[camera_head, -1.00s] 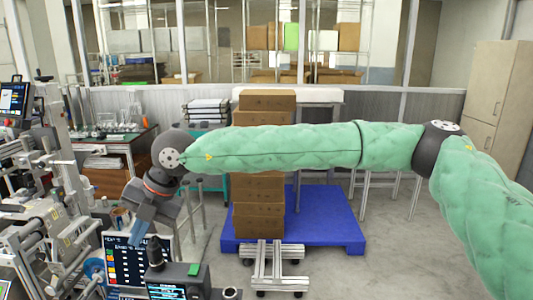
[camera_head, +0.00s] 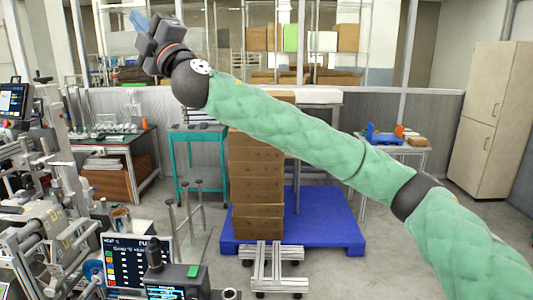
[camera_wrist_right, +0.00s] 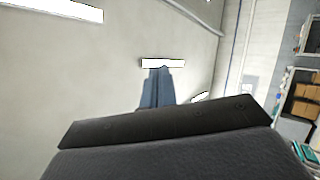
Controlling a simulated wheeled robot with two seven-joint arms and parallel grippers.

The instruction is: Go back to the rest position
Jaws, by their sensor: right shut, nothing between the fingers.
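My right arm, in a green quilted cover, reaches from the lower right across the head view to the upper left. My right gripper (camera_head: 138,21) is at its end, raised and pointing up and left, in front of the glazed partition. Its blue-grey fingers are together and empty. In the right wrist view the fingers (camera_wrist_right: 162,88) show shut against the ceiling and its lights. My left gripper does not show in either view.
A stack of brown boxes (camera_head: 257,182) stands on a blue pallet (camera_head: 325,222) behind the arm. A low wheeled frame (camera_head: 272,268) is in front. Machinery with a screen (camera_head: 130,262) fills the lower left. A teal cart (camera_head: 197,160) and a cabinet (camera_head: 490,120) stand further back.

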